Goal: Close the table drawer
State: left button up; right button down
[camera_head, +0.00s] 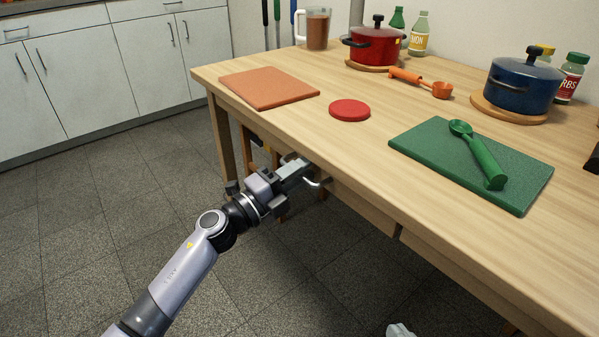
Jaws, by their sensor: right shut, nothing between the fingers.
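The wooden table's drawer front (365,208) is below the tabletop's front edge. It is partly hidden by the tabletop and my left gripper, and I cannot tell how far it stands out. My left gripper (306,172) is at the drawer front's left part, just under the table edge. A pale curved piece (317,183) shows at its tip, perhaps the drawer handle; I cannot tell whether the fingers are around it. Only a small pale tip of my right gripper (400,330) shows at the bottom edge, low in front of the table; it is shut and empty.
The tabletop (370,135) holds an orange board (268,88), a red disc (349,110), a green board (420,148) with a green spoon (482,160), and red (374,48) and blue (522,85) pots. White cabinets (90,75) stand at the left. The floor before the table is clear.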

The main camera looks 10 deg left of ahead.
pick_arm(q)
jog(key=p+v, duration=0.1)
jog(key=v, duration=0.6)
pick_arm(e)
jog(key=shift+s+d+h, duration=0.2)
jog(key=shift+d+h, duration=0.1)
jog(key=shift+d, duration=0.1)
